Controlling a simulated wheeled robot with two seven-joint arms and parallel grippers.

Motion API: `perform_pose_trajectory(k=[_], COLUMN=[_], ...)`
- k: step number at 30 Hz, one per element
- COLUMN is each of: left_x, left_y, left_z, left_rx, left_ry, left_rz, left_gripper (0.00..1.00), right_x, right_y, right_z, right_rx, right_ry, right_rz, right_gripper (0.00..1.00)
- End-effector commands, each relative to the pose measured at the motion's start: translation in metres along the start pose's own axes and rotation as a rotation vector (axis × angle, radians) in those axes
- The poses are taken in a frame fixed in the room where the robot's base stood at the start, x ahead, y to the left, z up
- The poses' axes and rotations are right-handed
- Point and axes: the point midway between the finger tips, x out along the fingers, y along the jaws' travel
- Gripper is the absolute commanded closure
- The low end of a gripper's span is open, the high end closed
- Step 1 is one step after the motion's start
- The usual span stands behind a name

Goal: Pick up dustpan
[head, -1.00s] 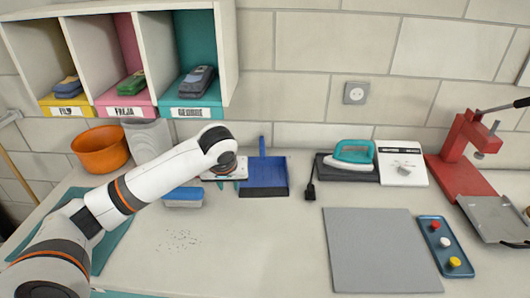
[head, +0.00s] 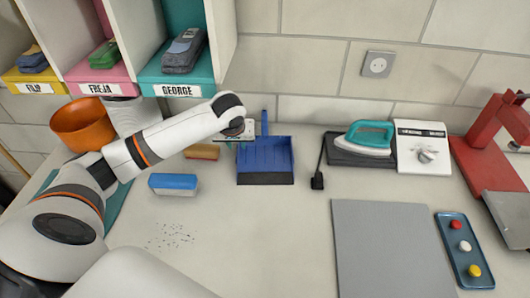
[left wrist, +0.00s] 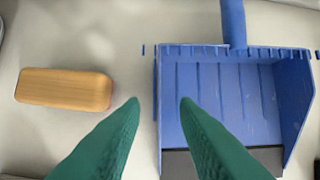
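The blue dustpan (head: 265,157) lies flat on the counter in the head view, its handle (head: 265,120) pointing to the wall. It also shows in the left wrist view (left wrist: 215,95), with the handle leaving at the top. My left gripper (head: 236,139) is above the counter at the dustpan's back left side. Its green fingers (left wrist: 160,101) are apart with nothing between them; one is over bare counter, the other overlaps the pan's left side. In the head view the fingers are mostly hidden by the wrist. My right gripper is not in view.
A wooden block (left wrist: 65,88) lies left of the dustpan, and a blue-topped block (head: 173,183) nearer the front, beside dark crumbs (head: 170,237). An iron (head: 365,138) and its plug (head: 317,181) are to the right. Counter in front of the dustpan is clear.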

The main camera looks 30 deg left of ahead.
Motion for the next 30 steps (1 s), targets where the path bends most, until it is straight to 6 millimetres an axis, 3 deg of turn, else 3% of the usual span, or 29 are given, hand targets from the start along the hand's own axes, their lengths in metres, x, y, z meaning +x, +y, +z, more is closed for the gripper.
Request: perform_pose_trajectory(k=[12, 20, 25, 30], left_x=[0.049, 0.053, 0.052, 0.052], left_y=[0.0, 0.0, 0.001, 0.001], left_z=[0.003, 0.003, 0.003, 0.003], left_rx=[0.0, 0.0, 0.0, 0.0], left_ry=[0.0, -0.001, -0.001, 0.0], left_rz=[-0.001, -0.001, -0.001, -0.001], left_gripper=[0.72, 0.72, 0.98, 1.0], right_x=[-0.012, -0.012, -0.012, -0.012], right_y=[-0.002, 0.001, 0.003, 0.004], right_z=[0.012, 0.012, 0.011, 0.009], right_rx=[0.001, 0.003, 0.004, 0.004], right_ry=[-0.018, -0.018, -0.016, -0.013], right_rz=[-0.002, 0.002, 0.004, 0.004], right_gripper=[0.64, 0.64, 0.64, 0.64])
